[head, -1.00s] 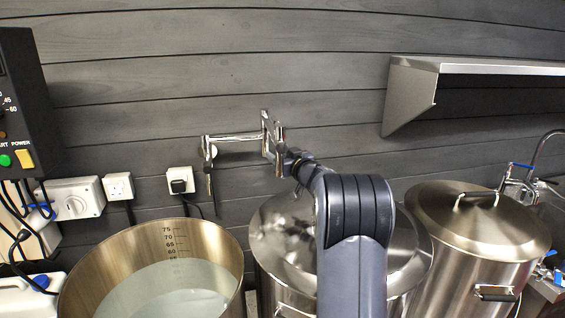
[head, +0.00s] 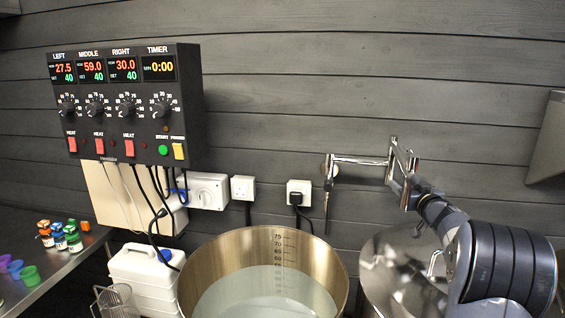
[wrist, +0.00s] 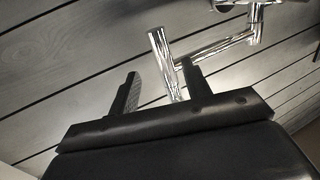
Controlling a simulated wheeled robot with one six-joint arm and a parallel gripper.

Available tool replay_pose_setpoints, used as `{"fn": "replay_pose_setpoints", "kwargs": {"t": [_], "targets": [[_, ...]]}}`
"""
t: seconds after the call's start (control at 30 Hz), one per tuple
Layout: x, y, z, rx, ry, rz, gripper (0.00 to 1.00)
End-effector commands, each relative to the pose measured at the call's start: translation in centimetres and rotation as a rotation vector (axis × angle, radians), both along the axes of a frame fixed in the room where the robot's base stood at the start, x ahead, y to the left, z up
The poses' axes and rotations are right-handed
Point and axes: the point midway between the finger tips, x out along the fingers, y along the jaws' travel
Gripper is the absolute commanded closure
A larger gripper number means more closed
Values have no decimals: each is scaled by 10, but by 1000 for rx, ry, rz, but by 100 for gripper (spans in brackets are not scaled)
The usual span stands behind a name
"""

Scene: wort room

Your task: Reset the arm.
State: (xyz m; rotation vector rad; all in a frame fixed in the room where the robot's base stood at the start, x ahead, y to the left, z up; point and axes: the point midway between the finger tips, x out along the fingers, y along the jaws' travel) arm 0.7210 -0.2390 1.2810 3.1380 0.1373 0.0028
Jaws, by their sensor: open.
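My gripper (head: 412,188) is at the right in the head view, raised above the middle pot and close to the chrome swing-arm tap (head: 358,160) on the wall. In the wrist view my gripper (wrist: 160,86) has its two dark fingers apart. The tap's chrome tube (wrist: 160,55) appears between and beyond the fingers. I cannot tell whether they touch it. My arm reaches up from the lower right of the head view, bent at a dark ribbed joint.
A control panel (head: 125,105) hangs on the wall, its timer at 0:00. Below are an open pot (head: 190,275) of liquid, a lidded steel pot (head: 375,265), white canisters (head: 143,268) and a side table (head: 60,275) with small coloured containers.

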Motion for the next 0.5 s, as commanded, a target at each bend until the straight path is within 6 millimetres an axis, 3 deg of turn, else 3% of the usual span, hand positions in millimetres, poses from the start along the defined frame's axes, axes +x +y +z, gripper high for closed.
{"fn": "replay_pose_setpoints", "kwargs": {"t": [0.5], "targets": [[76,8,1,1,2,2,54]]}}
